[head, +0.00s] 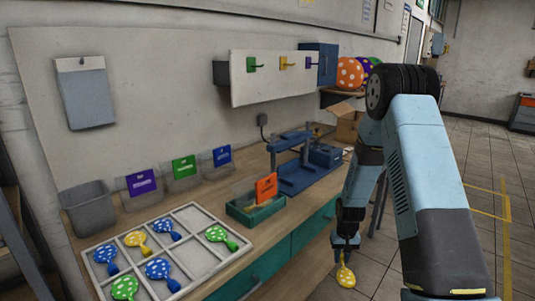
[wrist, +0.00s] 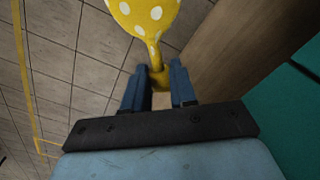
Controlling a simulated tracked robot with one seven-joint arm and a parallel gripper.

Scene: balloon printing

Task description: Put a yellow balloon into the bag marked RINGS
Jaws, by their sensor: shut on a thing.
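My gripper (head: 345,252) is shut on the neck of a yellow balloon with white dots (head: 345,275). In the wrist view the two blue fingers of my gripper (wrist: 159,90) sit either side of the neck of the yellow balloon (wrist: 146,14). It hangs off the bench's front right, over the tiled floor. Clear bags with a purple label (head: 141,183), a green label (head: 184,167) and a blue label (head: 222,156) stand along the wall. An orange-labelled card or bag (head: 266,188) stands in a green holder (head: 240,214). The label words are too small to read.
A white divided tray (head: 195,207) on the bench holds several dotted balloons, including another yellow one (head: 135,239). A grey bin (head: 88,207) stands at the left. A blue press (head: 300,172) stands between my arm and the wall. An open cardboard box (head: 347,122) is behind it.

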